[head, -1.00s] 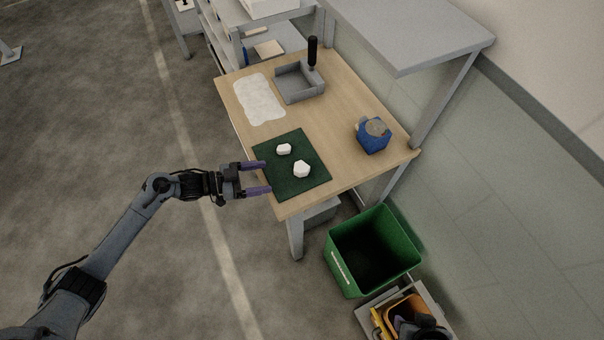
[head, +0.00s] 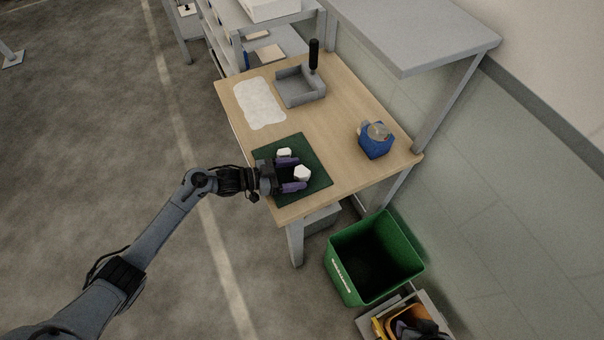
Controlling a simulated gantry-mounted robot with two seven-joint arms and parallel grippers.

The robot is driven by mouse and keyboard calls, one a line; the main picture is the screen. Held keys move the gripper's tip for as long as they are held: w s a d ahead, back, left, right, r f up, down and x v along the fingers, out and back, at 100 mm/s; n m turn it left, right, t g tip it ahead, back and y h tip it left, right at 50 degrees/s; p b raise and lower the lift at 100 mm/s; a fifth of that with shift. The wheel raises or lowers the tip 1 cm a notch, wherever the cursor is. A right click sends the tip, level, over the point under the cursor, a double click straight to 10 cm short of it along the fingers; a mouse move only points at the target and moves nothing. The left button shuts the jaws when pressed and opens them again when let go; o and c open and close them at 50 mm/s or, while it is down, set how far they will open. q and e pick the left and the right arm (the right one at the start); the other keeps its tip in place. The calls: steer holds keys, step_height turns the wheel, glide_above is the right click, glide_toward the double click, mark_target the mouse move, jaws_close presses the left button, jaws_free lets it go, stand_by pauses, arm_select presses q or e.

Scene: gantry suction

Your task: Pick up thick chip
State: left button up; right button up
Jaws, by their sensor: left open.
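Two white chips lie on a dark green mat (head: 318,178) on the wooden table. One white chip (head: 284,153) is at the back left and the other white chip (head: 302,173) is nearer the middle. I cannot tell from here which one is thicker. My left gripper (head: 297,174) is open over the mat, its purple fingers pointing right. The nearer chip is at the fingertips, between or just beyond them; contact is not clear. The far finger partly covers the lower edge of the back-left chip.
A grey tray (head: 290,99) with a black-handled tool (head: 313,55) stands at the back. A crumpled white sheet (head: 259,103) lies at the left. A blue container (head: 375,141) stands at the right. A green bin (head: 337,277) is below the table's front edge.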

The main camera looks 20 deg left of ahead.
arm_select(q)
steer(key=shift+d, duration=0.1)
steer(key=c, duration=1.1)
steer(key=shift+r, duration=0.1)
